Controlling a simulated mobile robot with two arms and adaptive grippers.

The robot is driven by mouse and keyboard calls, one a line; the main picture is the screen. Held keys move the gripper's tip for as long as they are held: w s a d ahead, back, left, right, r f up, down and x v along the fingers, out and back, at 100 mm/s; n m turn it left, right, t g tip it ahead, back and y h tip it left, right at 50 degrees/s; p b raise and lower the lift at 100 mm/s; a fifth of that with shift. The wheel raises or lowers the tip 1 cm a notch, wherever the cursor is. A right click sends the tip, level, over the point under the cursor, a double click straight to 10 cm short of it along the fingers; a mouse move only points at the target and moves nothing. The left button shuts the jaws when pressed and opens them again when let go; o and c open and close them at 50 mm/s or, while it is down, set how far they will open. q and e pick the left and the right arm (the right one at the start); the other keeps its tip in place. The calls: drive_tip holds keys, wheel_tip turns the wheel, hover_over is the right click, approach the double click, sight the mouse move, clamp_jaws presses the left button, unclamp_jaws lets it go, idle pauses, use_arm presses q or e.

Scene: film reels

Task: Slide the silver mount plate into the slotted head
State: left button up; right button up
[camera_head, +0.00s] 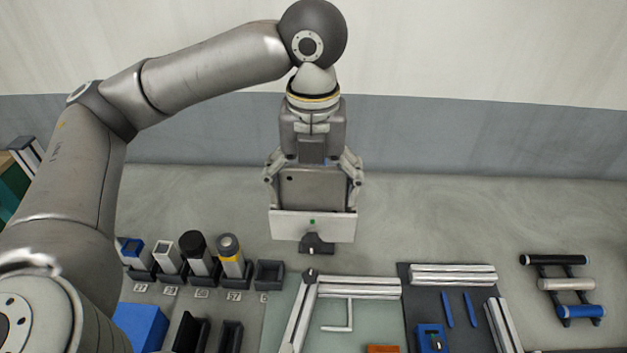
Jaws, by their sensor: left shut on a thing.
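My left gripper (313,178) points down at the middle of the bench, with its two fingers shut on the side edges of a silver-grey mount plate (314,190). The plate is upright and has a small dark dot near its upper left. Directly below it in the picture is a wide pale block with a green dot, on a dark foot; I take this as the slotted head (290,226). The plate's lower edge meets or passes behind the block's top edge. I cannot tell whether it is in the slot. My right gripper is out of view.
Dark holders with upright cylinders and blocks (230,254) stand at left, beside an empty holder (269,274). Pale rails (358,288) lie on a light mat in front. A dark mat (455,306) holds blue tools. A rack of rollers (566,284) stands right. A wall closes the back.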

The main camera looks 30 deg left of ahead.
sight(313, 167)
use_arm(q)
drive_tip(key=shift+f, duration=0.65)
idle(0.5)
drive_tip(key=o, duration=0.9)
drive_tip(key=shift+o, duration=0.2)
wheel_tip(313, 167, up, 6)
drive_tip(key=p, duration=0.6)
drive_tip(key=shift+f, duration=0.15)
drive_tip(key=shift+r+p, duration=0.65)
drive_tip(key=shift+r, duration=2.05)
